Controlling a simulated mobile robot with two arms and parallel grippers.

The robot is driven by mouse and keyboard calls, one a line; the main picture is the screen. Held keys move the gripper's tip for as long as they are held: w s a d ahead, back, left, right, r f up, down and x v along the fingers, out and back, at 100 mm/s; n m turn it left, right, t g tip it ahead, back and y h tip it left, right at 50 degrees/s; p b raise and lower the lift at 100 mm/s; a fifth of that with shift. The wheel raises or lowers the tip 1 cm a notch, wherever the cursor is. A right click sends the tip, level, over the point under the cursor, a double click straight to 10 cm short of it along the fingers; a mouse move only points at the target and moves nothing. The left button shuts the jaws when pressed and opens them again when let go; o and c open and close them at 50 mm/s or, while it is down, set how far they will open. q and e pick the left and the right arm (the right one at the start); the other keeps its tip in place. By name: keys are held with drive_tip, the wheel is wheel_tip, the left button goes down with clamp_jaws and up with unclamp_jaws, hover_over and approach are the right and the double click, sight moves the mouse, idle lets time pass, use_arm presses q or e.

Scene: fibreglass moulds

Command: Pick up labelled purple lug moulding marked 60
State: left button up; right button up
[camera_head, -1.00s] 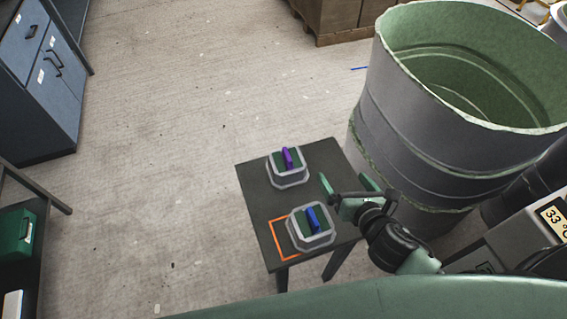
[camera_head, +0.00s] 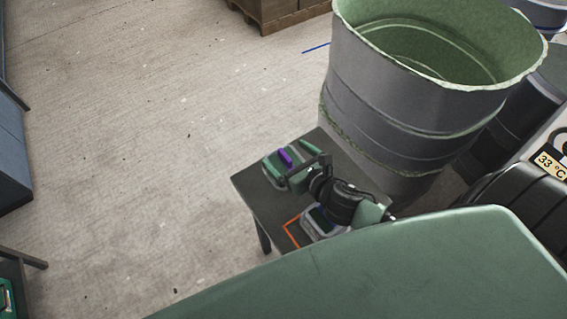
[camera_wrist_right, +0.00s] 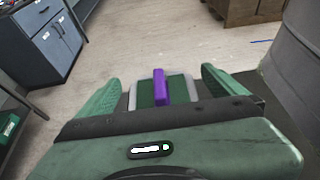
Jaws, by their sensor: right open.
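The purple lug (camera_head: 286,157) stands up from a moulding with a green top and a grey rim on the small dark table (camera_head: 252,191). It also shows in the right wrist view (camera_wrist_right: 161,87), between the two fingers and a little beyond my gripper body. No number is readable on it. My right gripper (camera_head: 290,158) is open, with one green finger on each side of the lug; I cannot tell whether they touch. The second moulding (camera_head: 318,222), with a blue lug before, is mostly hidden under my right arm. My left gripper is not in view.
An orange outline (camera_head: 291,232) marks the table's near part. A large grey-green ribbed tub (camera_head: 400,105) stands close behind and right of the table. A pallet with brown boxes (camera_head: 275,12) is at the back.

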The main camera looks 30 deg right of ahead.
sight(279, 150)
drive_tip(key=x, duration=0.4)
drive_tip(key=shift+w+a+f+p, duration=0.1)
drive_tip(key=shift+p, duration=0.2)
drive_tip(key=c, duration=1.1)
drive_tip(key=shift+c, duration=1.3)
